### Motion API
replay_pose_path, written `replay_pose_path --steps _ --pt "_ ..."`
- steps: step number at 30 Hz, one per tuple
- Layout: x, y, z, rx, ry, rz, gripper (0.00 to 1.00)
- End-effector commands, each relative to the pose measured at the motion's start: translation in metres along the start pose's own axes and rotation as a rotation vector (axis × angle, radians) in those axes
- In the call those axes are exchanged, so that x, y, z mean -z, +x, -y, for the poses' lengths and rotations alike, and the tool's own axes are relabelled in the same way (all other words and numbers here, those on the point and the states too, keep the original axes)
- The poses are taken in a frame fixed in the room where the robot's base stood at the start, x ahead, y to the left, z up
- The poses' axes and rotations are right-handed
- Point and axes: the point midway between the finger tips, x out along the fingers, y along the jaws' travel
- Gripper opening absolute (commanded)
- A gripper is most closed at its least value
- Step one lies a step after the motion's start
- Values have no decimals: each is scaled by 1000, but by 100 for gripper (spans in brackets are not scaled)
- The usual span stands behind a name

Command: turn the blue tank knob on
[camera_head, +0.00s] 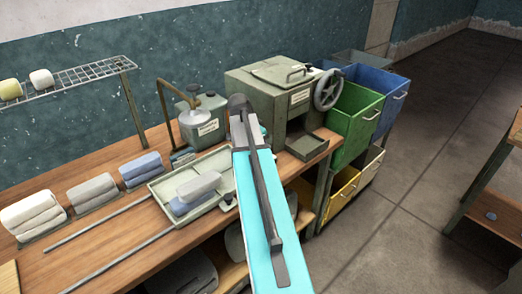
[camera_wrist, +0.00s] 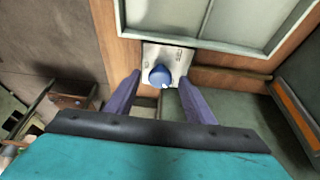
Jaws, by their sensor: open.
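In the wrist view a round blue knob (camera_wrist: 159,74) sits on a pale metal plate (camera_wrist: 181,56) fixed to the wooden bench edge, just below a tray rim. A small white mark shows on the knob's lower side. My gripper (camera_wrist: 160,80) is open, with its two dark fingers to the left and right of the knob. A gap shows on both sides, and I cannot tell how far the fingertips stand from the plate. In the head view the knob is not visible, and my teal arm hides part of the bench front.
In the head view a grey-green tank (camera_head: 207,122) and a press with a handwheel (camera_head: 327,90) stand on the bench. A tray (camera_head: 160,190) holds folded cloths. Green (camera_head: 350,125) and blue bins stand at the right. The floor (camera_head: 400,200) is clear.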

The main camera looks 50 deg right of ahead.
Motion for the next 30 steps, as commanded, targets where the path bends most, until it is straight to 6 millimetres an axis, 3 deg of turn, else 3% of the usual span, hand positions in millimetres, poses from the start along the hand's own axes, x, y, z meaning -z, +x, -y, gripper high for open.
replay_pose_path --steps 8,30 --pt "0 -21 0 2 0 -1 49" --pt "-1 -105 1 3 -1 -1 49"
